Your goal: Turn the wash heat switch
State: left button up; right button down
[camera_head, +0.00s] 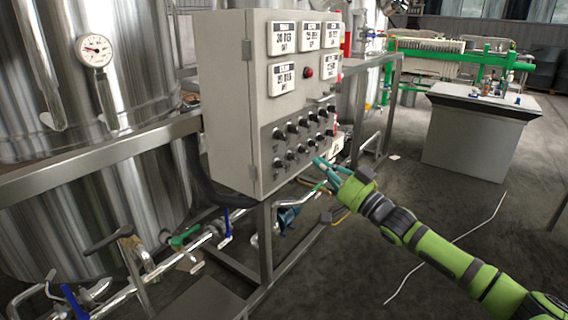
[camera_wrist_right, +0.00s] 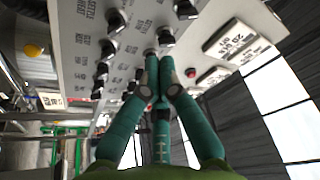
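The control box (camera_head: 235,100) carries rows of black rotary switches (camera_head: 292,128) on its lower front. Their small labels are too blurred in the head view to single out the wash heat switch. My right gripper (camera_head: 320,174) is at the lower right of these switches, with a gap between its teal fingers. My left gripper is out of view.
Several white displays (camera_head: 282,38) and a red button (camera_head: 308,72) are above the switches. Steel tanks (camera_head: 60,200) and a metal rail (camera_head: 100,155) are at left. A grey bench (camera_head: 475,140) stands at right, with open floor before it.

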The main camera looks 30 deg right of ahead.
aim_at(281, 165)
jog(key=w+a, duration=0.1)
jog(key=w, duration=0.1)
jog(key=w+a, duration=0.1)
jog(key=w, duration=0.2)
jog(key=w+a, duration=0.1)
jog(key=w, duration=0.2)
jog(key=shift+r, duration=0.15)
jog(key=shift+s+a+f, duration=0.2)
jog(key=shift+a+f, duration=0.1)
jog(key=shift+f, duration=0.35)
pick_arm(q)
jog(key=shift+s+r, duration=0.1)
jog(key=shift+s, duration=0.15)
pick_arm(e)
jog(key=shift+m+p, duration=0.3)
jog(key=shift+p, duration=0.15)
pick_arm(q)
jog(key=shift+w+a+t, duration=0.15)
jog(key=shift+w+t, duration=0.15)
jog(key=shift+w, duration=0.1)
pick_arm(e)
jog(key=shift+f+h, duration=0.2)
jog(key=shift+h, duration=0.2)
